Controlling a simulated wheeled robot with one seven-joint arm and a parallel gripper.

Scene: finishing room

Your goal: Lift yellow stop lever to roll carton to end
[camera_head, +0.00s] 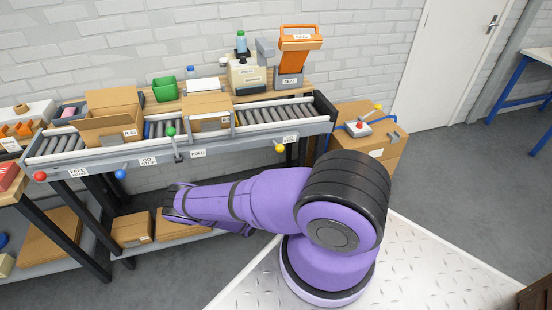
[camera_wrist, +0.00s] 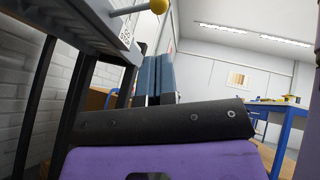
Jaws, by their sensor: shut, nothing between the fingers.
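The yellow-knobbed lever (camera_head: 280,148) sticks out from the front rail near the right end of the roller conveyor (camera_head: 100,158). In the wrist view its yellow knob (camera_wrist: 158,6) shows at the top edge on a grey rod. My gripper (camera_wrist: 158,58) shows two blue-grey fingers close together, shut and empty, below the knob and apart from it. In the head view my purple arm hides the fingers. A closed carton (camera_head: 208,104) sits mid-conveyor, left of the bare rollers. An open carton (camera_head: 110,122) stands further left.
Red (camera_head: 39,176), blue (camera_head: 120,174) and green (camera_head: 170,132) knobs line the same rail. Black legs and a lower shelf with cartons (camera_head: 132,229) stand below. A box with a red button (camera_head: 359,125) stands beyond the conveyor's right end. Open floor lies further right.

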